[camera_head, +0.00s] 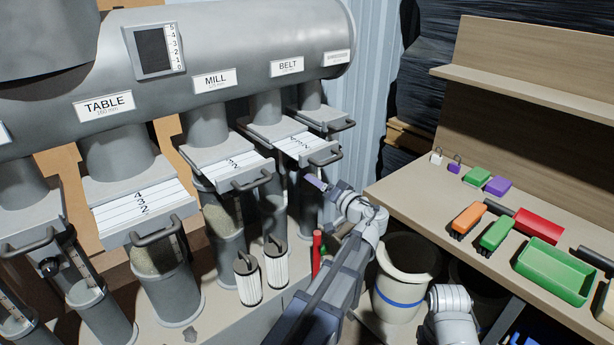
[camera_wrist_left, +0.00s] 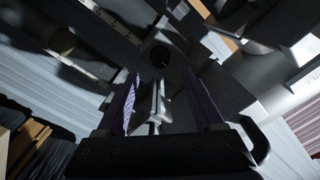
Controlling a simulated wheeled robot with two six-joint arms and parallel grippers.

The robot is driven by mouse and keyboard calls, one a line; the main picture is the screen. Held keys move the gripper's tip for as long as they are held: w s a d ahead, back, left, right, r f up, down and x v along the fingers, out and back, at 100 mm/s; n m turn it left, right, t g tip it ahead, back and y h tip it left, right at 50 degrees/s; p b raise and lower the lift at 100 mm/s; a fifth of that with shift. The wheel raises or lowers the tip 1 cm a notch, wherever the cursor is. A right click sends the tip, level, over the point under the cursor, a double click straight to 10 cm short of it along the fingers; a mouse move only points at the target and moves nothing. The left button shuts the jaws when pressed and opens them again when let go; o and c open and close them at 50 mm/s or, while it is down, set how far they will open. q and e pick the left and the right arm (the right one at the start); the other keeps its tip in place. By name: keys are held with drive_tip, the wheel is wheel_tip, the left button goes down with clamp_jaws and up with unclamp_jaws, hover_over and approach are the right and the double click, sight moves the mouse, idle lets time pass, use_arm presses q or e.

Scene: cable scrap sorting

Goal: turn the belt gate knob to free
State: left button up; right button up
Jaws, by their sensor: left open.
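The BELT gate (camera_head: 303,147) is a grey slide with a white scale plate and a bar handle, under the BELT label (camera_head: 287,67). In the left wrist view, the two purple fingers (camera_wrist_left: 163,102) of this gripper are apart. A pale metal piece with a flat bar and thin stem (camera_wrist_left: 156,103) stands between them, with a gap on each side. It looks like the knob, but I cannot tell its setting. The knob is not clear in the head view. My right gripper is out of view.
The MILL gate (camera_head: 229,161) and TABLE gate (camera_head: 139,204) are to the left. Two ribbed filter cylinders (camera_head: 248,280) and a red cylinder (camera_head: 317,250) stand below. A white bucket (camera_head: 402,278) is beside my left arm. A bench (camera_head: 420,190) with a green tray (camera_head: 555,271) is right.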

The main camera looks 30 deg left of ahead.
use_arm(q)
drive_tip(key=shift+s+d, duration=0.1)
drive_tip(key=shift+d, duration=0.1)
drive_tip(key=shift+f, duration=0.1)
drive_tip(key=s+d+f+m+g+h, duration=0.2)
drive_tip(key=s+d+f+h, duration=0.4)
drive_tip(key=f, duration=0.4)
drive_tip(key=s+d+f+m+g+h, duration=0.3)
drive_tip(key=s+d+f+h, duration=0.25)
drive_tip(key=s+d, duration=0.5)
drive_tip(key=s+d+f+m+g+h, duration=0.3)
drive_tip(key=s+d+f, duration=0.4)
drive_tip(key=d, duration=0.6)
wheel_tip(320, 180, up, 18)
drive_tip(key=t+p, duration=0.1)
drive_tip(key=p, duration=1.6)
drive_tip(key=shift+s+h, duration=0.2)
drive_tip(key=shift+h, duration=0.25)
drive_tip(key=shift+f, duration=0.15)
